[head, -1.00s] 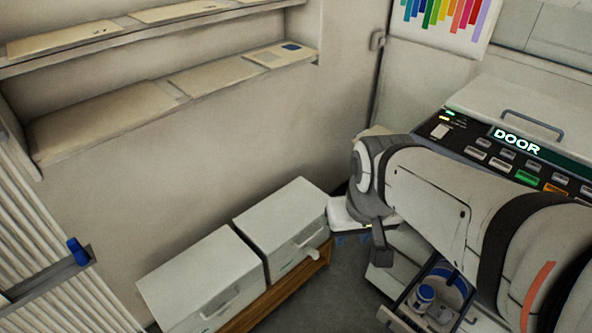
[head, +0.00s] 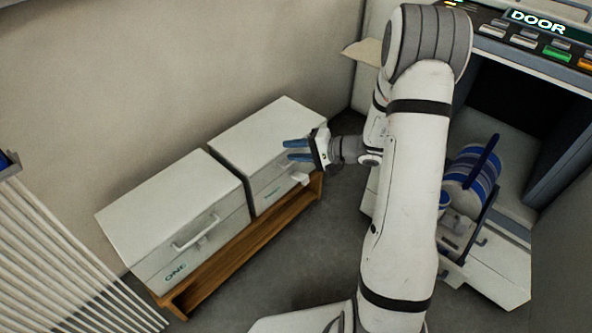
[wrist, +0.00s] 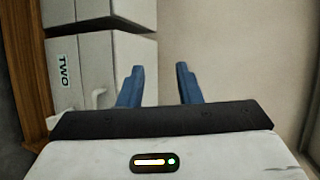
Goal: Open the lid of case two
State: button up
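Case two (head: 262,138) is a white box with a flat lid, the right and farther of two on a low wooden bench. Its lid lies shut. Its front handle (head: 299,179) is partly visible below my gripper; the handle also shows in the wrist view (wrist: 97,97), beside the label TWO (wrist: 63,70). My gripper (head: 287,150) is open and empty, its blue fingers pointing left, over or in front of the right part of case two in the head view. In the wrist view my gripper (wrist: 159,68) has its left finger overlapping the case; contact cannot be told.
Case one (head: 175,220), also white and shut, stands left of case two on the wooden bench (head: 238,245). A wall rises behind both. Grey floor is clear in front.

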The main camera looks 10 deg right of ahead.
jog(key=w+d+f+m+t+h+b, duration=0.2)
jog(key=w+d+f+t, duration=0.15)
jog(key=f, duration=0.45)
jog(key=w+d+f+m+t+h+b, duration=0.1)
jog(key=w+d+f+m+t+b, duration=0.15)
jog(key=d+f, duration=0.4)
jog(key=shift+h, duration=0.3)
jog(key=x, duration=0.3)
jog(key=b+x, duration=0.1)
jog(key=x, duration=0.1)
jog(key=f+x, duration=0.1)
jog(key=x, duration=0.2)
jog(key=shift+s+a+f, duration=0.1)
jog(key=shift+s+a, duration=0.05)
jog(key=shift+a, duration=0.45)
grip_shut()
